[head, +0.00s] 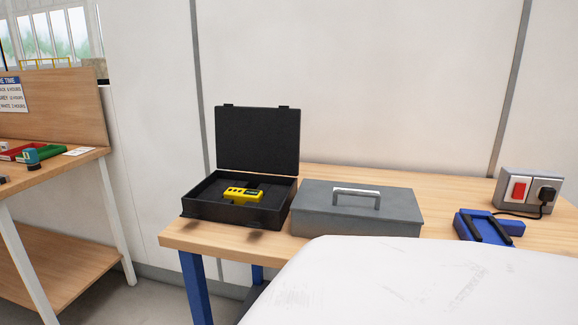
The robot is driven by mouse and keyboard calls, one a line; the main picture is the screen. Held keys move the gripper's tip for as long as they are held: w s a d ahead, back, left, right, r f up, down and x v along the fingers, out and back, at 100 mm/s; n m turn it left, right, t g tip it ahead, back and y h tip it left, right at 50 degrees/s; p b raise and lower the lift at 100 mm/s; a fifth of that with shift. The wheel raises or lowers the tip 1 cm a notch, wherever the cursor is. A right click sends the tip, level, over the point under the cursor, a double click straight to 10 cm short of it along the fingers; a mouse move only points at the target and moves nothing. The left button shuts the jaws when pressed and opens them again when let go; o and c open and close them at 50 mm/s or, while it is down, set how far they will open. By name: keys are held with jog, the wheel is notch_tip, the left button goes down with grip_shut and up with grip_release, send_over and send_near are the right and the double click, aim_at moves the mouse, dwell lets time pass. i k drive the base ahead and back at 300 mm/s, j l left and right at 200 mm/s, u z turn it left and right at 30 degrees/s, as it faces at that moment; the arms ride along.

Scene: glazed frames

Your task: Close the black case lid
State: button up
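The black case (228,213) stands at the left end of the wooden table. Its lid (258,139) is up, standing nearly upright at the back of the case. A yellow device (243,194) with a dark panel lies inside the case on dark lining. My gripper is not in view.
A closed grey metal box (357,212) with a handle stands just right of the case. A blue and black holder (489,227) and a socket with a plug (529,189) are farther right. A large white surface (400,285) fills the lower right. Another bench (60,165) stands at left.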

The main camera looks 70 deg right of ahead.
aim_at(266, 140)
jog(key=z, duration=1.7)
jog(key=i+j+z, duration=0.2)
jog(key=j, duration=0.15)
jog(key=j+z, duration=0.25)
